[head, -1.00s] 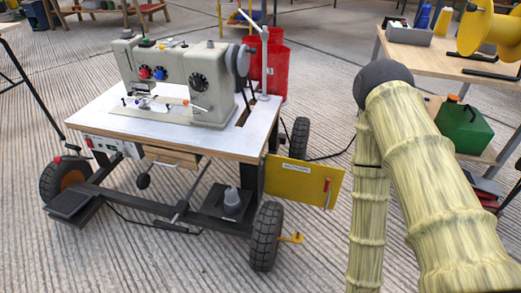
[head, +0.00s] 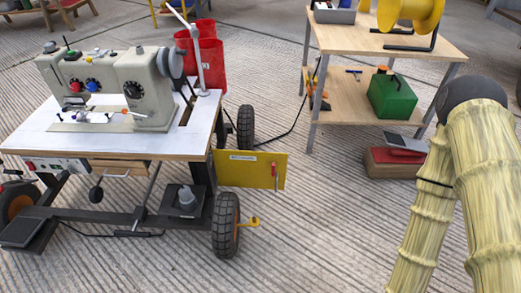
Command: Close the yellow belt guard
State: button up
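The grey sewing machine (head: 145,90) sits on that table. My arm, in a bamboo-like cover, shows at the right, well apart from the guard. My gripper is not in the picture.
A wheel (head: 226,228) with a small yellow part stands just below the guard. A wooden shelf table (head: 340,85) holds a green box (head: 392,97); a red object (head: 396,160) lies at its foot. A cable crosses the floor. Ribbed floor between guard and my arm is clear.

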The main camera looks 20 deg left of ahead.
aim_at(240, 168)
jog(key=z, duration=0.45)
jog(key=i, duration=1.05)
jog(key=u, duration=1.95)
